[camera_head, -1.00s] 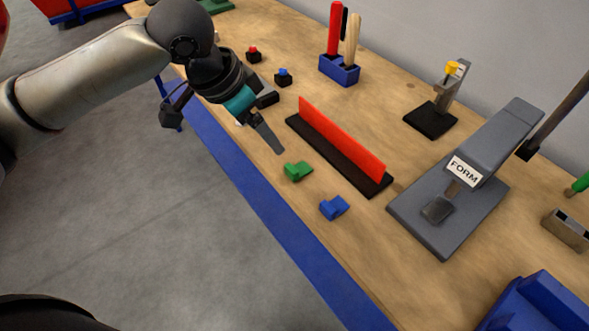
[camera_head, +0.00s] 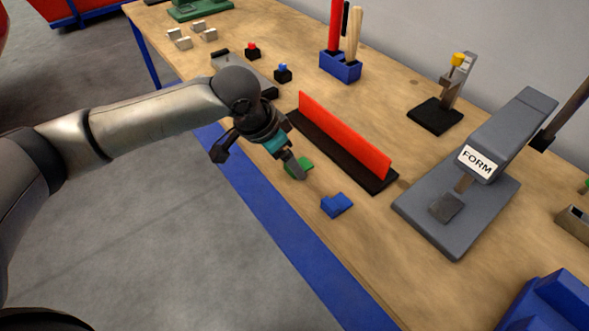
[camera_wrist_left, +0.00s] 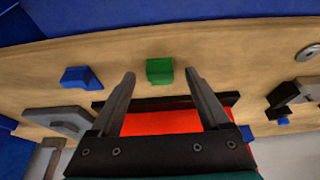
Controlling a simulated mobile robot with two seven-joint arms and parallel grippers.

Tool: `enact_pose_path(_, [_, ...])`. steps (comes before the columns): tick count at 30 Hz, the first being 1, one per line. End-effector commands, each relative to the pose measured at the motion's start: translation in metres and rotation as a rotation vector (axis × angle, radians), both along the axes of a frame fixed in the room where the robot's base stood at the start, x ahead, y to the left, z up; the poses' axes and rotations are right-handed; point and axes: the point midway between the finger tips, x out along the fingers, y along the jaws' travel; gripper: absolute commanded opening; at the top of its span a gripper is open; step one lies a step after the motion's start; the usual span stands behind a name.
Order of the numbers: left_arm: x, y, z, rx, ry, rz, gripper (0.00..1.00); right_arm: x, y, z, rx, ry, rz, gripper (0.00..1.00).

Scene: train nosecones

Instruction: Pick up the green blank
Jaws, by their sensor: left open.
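The green blank (camera_head: 303,165) lies on the wooden table near its front edge, partly hidden by my left gripper in the head view. In the left wrist view the green blank (camera_wrist_left: 160,71) sits ahead of the fingertips, between their lines. My left gripper (camera_head: 296,168) is open and empty, pointing down toward the blank; its two fingers show apart in the wrist view (camera_wrist_left: 160,76). I cannot tell that either finger touches the blank. My right gripper is not in view.
A blue blank (camera_head: 337,205) lies to the right of the green one. A red fence on a black base (camera_head: 345,140) stands just behind. The grey FORM press (camera_head: 470,185) is at the right. Small buttons (camera_head: 283,73) and a blue tool holder (camera_head: 340,67) stand further back.

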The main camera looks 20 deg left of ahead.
Motion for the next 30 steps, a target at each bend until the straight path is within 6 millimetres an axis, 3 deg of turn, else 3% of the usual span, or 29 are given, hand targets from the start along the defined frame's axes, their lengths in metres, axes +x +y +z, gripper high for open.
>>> enact_pose_path(3, [0.0035, -0.0026, -0.0099, 0.000, -0.002, -0.001, 0.80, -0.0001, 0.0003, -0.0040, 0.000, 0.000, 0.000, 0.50])
enact_pose_path(11, [0.0040, -0.0029, -0.0100, 0.000, -0.002, -0.001, 0.78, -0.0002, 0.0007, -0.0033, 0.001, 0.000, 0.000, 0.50])
enact_pose_path(30, [0.0037, -0.0026, -0.0099, 0.000, -0.002, -0.001, 0.06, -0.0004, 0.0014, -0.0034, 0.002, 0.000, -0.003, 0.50])
